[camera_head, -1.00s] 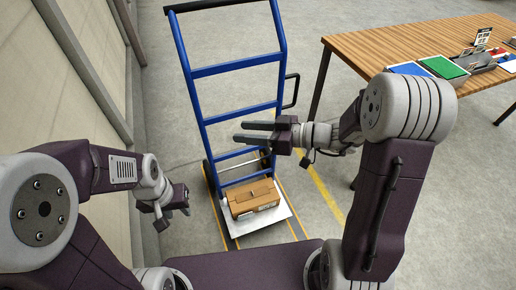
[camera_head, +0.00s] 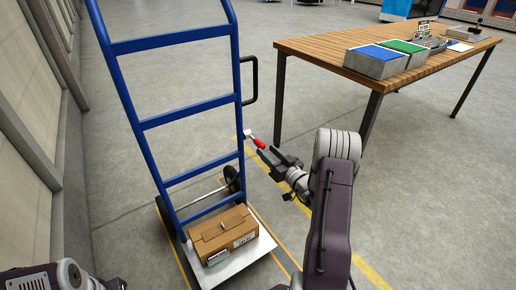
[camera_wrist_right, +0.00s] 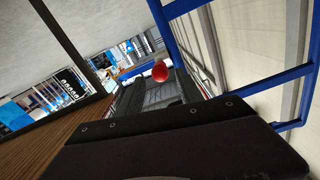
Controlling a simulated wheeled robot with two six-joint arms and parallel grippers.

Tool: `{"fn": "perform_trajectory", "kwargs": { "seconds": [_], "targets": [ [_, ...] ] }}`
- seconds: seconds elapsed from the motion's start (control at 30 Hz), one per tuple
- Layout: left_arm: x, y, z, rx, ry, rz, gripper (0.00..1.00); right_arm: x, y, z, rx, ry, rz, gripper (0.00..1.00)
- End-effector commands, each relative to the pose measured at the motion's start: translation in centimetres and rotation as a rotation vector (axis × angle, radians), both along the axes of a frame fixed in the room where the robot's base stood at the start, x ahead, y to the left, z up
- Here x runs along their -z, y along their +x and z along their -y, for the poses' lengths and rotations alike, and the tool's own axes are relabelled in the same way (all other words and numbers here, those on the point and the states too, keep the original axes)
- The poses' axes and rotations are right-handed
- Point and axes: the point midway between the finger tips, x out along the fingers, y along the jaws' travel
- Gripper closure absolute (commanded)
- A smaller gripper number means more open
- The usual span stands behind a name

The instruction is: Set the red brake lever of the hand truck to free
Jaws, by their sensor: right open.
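The hand truck (camera_head: 178,119) has a blue tube frame and stands left of centre in the head view. Its brake lever (camera_head: 258,143) has a red grip and a pale root beside the right-hand upright, and points outward to the right and down. Its red end also shows in the right wrist view (camera_wrist_right: 160,71). My right gripper (camera_head: 268,154) is open, its fingers pointing at the lever, very close to the red grip; nothing shows between them. Contact cannot be told. Only a sliver of my left gripper (camera_head: 116,284) shows at the bottom edge; its fingers are hidden.
A cardboard box (camera_head: 223,232) sits on the truck's toe plate (camera_head: 232,264). A wooden table (camera_head: 330,48) with blue and green topped bins (camera_head: 377,60) stands at the right. A wall (camera_head: 25,130) runs along the left. The floor between truck and table is open.

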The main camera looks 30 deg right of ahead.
Motion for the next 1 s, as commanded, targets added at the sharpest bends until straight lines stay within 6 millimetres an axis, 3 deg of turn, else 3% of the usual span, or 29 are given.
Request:
{"fn": "perform_trajectory", "kwargs": {
  "seconds": [0.1,0.3,0.63,0.67,0.8,1.0],
  "targets": [
    [1.4,0.0,0.0,0.0,0.0,0.0,0.64,0.4,2.7,-0.4,-0.005,-0.003,0.003,0.57],
    [2.4,0.0,0.0,0.0,0.0,-0.001,0.64,0.3,5.7,-0.5,-0.003,-0.001,0.002,0.57],
    [2.4,0.0,0.0,0.0,0.0,-0.001,0.64,0.1,6.5,-0.6,-0.002,0.001,-0.001,0.57],
    [2.4,0.0,0.0,0.0,0.0,-0.001,0.64,0.1,6.5,-0.6,-0.002,0.001,-0.001,0.62],
    [2.4,0.0,0.0,0.0,0.0,-0.001,0.64,0.1,6.4,-0.6,-0.002,0.001,-0.001,1.0],
    [2.4,0.0,0.0,0.0,0.0,-0.001,0.64,0.1,6.4,-0.6,-0.002,0.001,-0.001,1.0]
  ]
}}
